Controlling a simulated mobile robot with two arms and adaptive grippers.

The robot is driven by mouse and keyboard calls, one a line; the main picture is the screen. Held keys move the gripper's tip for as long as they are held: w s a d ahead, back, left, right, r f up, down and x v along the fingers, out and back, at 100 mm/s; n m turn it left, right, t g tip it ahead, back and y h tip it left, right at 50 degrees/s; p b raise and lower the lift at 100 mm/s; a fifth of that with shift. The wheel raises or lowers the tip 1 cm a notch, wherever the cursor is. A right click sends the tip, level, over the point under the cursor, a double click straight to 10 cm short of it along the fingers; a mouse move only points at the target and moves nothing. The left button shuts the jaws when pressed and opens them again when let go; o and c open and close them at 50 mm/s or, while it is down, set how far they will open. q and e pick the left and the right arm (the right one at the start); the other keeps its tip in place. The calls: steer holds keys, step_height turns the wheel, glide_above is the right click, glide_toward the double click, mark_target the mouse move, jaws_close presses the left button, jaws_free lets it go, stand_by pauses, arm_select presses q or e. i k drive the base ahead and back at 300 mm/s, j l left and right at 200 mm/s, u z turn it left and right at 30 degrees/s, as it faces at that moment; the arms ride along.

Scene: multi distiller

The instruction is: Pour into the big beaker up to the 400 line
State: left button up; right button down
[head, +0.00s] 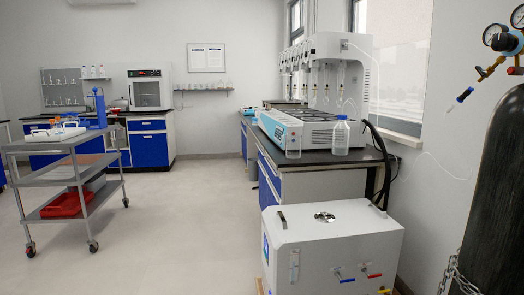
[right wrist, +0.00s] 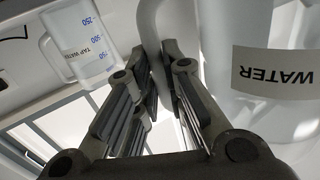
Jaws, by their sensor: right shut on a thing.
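In the right wrist view my right gripper (right wrist: 163,62) is shut on the handle of a white jug (right wrist: 225,25) with a dark-lettered "WATER" label (right wrist: 273,72). The jug fills the right side of that view; its spout and contents are not visible. To the left, apart from the fingers, is a pale measuring vessel (right wrist: 88,42) with a handle, blue scale marks and the words "TAP WATER". I cannot make out a 400 line on it. Neither this jug nor either gripper is identifiable in the head view. My left gripper is out of view.
In the head view a bench at right bears a distiller unit (head: 300,124), a clear glass beaker (head: 293,147) and a blue-capped bottle (head: 341,135). A white box machine (head: 330,245) stands before it. A grey trolley (head: 62,170) is at left; the floor between is clear.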

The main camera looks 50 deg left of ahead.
mark_target(293, 141)
steer(key=u, duration=1)
